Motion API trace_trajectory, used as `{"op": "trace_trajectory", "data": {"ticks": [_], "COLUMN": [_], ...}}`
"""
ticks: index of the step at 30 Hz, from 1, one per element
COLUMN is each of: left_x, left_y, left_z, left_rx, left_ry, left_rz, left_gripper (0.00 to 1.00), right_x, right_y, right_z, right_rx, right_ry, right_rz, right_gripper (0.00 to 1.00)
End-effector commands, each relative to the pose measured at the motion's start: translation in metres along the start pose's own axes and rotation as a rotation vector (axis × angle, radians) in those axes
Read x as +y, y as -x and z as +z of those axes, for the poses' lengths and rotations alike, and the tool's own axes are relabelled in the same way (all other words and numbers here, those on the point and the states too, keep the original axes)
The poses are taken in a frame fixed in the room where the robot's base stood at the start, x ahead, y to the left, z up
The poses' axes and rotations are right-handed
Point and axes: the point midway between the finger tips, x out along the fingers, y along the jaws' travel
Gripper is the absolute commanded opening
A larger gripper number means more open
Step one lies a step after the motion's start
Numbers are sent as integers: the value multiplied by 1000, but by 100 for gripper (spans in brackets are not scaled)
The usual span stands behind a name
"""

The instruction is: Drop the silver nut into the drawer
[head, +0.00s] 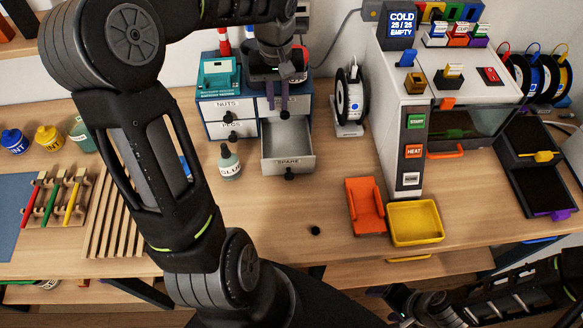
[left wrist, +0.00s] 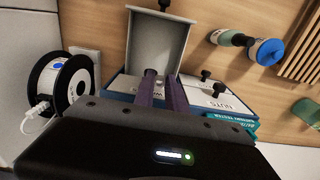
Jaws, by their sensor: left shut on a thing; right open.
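The open drawer (head: 302,162), labelled SPARE, is pulled out from the small blue-and-white cabinet (head: 229,106). Its grey inside looks empty in the head view. It also shows in the left wrist view (left wrist: 158,42), beyond my fingertips. My left gripper (head: 284,112) points down above the cabinet, over the back end of the drawer. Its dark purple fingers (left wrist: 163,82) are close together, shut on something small. The silver nut itself cannot be made out; the fingers hide it. My right gripper (head: 415,302) is open and empty at the lower right, off the table's front edge.
A glue bottle (head: 229,162) stands left of the drawer; a filament spool (head: 350,100) stands right of it. A small black piece (head: 315,231), an orange chair-shaped holder (head: 366,205) and a yellow tray (head: 416,223) are nearer the front. The table before the drawer is mostly clear.

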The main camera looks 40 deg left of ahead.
Motion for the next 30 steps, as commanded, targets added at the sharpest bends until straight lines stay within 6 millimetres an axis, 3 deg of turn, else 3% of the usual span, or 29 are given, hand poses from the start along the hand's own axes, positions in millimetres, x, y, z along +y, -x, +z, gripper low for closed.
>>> {"op": "trace_trajectory", "data": {"ticks": [1,4,15,16,18,25,30], "left_x": [0,0,0,0,0,0,0], "left_y": [-11,-18,-20,-20,-20,-20,-20], "left_z": [0,0,0,0,0,0,0], "left_rx": [-1,-1,-1,-1,-1,0,-1], "left_ry": [0,1,0,0,0,0,0], "left_rz": [0,0,-1,-1,-1,-1,-1], "left_gripper": [0,0,0,17,23,41,42], "right_x": [2,3,3,3,3,3,3], "right_y": [-8,-13,-13,-13,-13,-13,-13], "right_z": [0,0,0,0,0,0,0], "right_rx": [1,3,4,4,4,4,4], "right_ry": [0,2,3,3,3,3,3], "right_rz": [-1,-3,-5,-5,-5,-5,-5], "right_gripper": [72,72,72,72,72,72,72]}}
